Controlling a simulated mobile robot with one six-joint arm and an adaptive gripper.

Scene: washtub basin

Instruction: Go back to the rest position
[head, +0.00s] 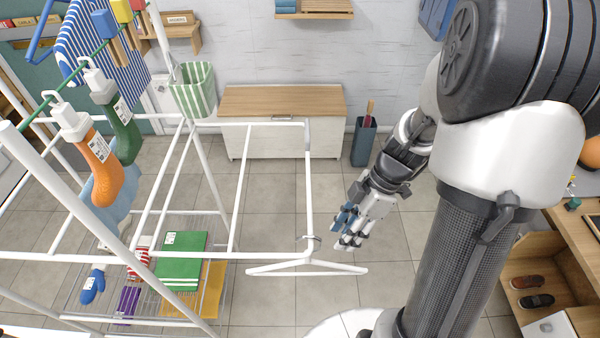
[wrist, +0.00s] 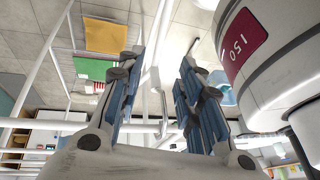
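My gripper (head: 350,226) hangs in free air in the middle of the head view, to the right of the white drying rack (head: 308,180). In the wrist view its two blue-padded fingers (wrist: 160,100) stand apart with nothing between them. My arm is bent and comes down from the upper right of the head view. The gripper's tips look clear of the rack, though the exact distance cannot be told.
An orange sock (head: 100,160) and a green sock (head: 124,130) hang on the rack at left. A green folded cloth (head: 182,262) lies on its lower shelf. A wooden-topped cabinet (head: 282,101) stands behind. A wooden bench with shoes (head: 530,282) is at right.

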